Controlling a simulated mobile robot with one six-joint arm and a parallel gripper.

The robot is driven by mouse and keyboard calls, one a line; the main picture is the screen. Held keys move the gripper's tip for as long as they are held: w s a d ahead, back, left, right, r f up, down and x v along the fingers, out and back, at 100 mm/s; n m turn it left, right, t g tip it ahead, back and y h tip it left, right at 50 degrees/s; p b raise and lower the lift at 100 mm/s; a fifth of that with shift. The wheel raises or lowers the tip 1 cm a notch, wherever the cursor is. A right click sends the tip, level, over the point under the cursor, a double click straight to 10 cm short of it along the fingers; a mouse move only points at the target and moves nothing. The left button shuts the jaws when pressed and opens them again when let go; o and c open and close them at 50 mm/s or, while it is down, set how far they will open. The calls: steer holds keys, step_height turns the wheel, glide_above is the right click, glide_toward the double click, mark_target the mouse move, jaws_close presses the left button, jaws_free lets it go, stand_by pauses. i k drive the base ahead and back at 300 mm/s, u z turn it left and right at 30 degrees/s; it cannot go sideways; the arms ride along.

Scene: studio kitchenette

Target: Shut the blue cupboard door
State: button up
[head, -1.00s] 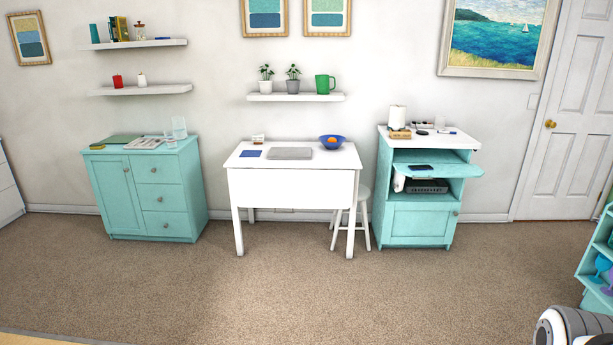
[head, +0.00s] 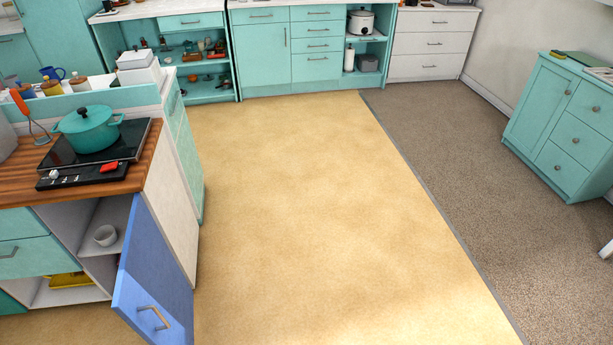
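The blue cupboard door (head: 155,275) stands wide open at the lower left, swung out from the right side of the island cupboard. Its brass-coloured bar handle (head: 153,318) is near the door's lower free edge. My gripper is not in view.
The island's wooden top (head: 120,182) carries a hob with a teal pot (head: 87,128). Teal counters line the back. The yellow floor (head: 300,220) right of the door is clear, then brown carpet. A teal cabinet (head: 560,125) stands at the right.

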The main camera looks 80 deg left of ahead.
mark_target(152, 294)
steer(key=u, duration=0.9)
steer(key=k, duration=0.1)
steer(key=u, duration=2.95)
steer(key=i, duration=0.95)
steer(key=u, duration=0.2)
steer(key=k, duration=0.55)
steer(key=z, duration=0.05)
